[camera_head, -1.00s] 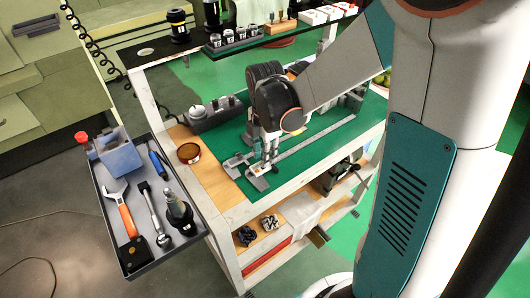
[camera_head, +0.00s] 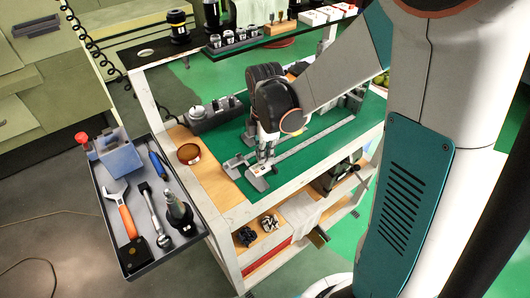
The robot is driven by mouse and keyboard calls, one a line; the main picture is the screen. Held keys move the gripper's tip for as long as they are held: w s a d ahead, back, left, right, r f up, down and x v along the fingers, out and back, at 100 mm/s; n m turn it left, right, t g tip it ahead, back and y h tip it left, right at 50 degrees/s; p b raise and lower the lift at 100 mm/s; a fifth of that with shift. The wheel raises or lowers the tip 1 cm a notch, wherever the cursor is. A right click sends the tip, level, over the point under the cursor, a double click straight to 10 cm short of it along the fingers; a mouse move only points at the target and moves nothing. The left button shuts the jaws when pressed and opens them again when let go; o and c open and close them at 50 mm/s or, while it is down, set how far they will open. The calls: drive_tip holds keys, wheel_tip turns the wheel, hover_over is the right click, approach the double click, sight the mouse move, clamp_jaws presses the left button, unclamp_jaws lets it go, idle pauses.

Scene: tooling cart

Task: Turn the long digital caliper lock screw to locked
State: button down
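The long digital caliper (camera_head: 318,136) lies on the green mat of the cart top, its long grey beam running up and to the right from its jaws. The caliper's jaw end (camera_head: 258,180) is near the cart's front edge. My gripper (camera_head: 264,165) points down at the caliper's slider, at or just above it. The lock screw is too small and too covered by my gripper to make out. I cannot tell whether the fingers are open or shut, or whether they touch the screw.
A side tray (camera_head: 150,262) on the left holds a wrench (camera_head: 125,212), a ratchet (camera_head: 153,212) and a blue bin (camera_head: 120,157). A round amber-coloured dish (camera_head: 188,153) sits on the wooden strip. A dark block with metal pieces (camera_head: 214,113) stands behind my gripper. A raised shelf with tool holders (camera_head: 235,40) runs along the back.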

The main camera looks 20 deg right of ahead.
drive_tip(key=m, duration=1.1)
drive_tip(key=shift+m, duration=2.1)
drive_tip(key=c, duration=1.8)
unclamp_jaws()
drive_tip(key=shift+c, duration=0.2)
wheel_tip(320, 180, up, 12)
drive_tip(key=shift+s, duration=0.1)
